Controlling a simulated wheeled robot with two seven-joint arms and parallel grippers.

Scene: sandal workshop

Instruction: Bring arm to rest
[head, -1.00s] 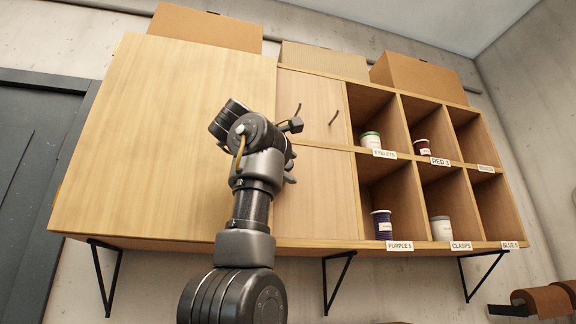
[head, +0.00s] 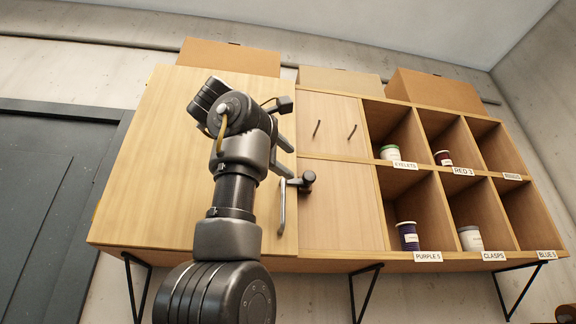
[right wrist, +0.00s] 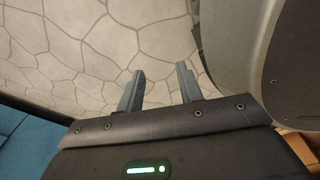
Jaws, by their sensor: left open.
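My left arm rises through the middle of the head view in front of the wall cabinet. My left gripper (head: 293,163) is open, its fingers pointing right and down near the right edge of the large wooden door panel (head: 150,170). A vertical metal handle (head: 283,208) shows just below the fingers; I see nothing held, and cannot tell whether they touch it. My right gripper (right wrist: 160,78) shows in the right wrist view, its two grey fingers apart and empty above a stone-patterned floor (right wrist: 90,50). The right arm is not in the head view.
Open cubbies (head: 425,190) at the right hold several labelled tubs, such as a purple one (head: 408,236). Two small handles mark the middle section (head: 335,110). Cardboard boxes (head: 230,58) stand on top. A dark door (head: 50,190) is at the left; black brackets support the cabinet.

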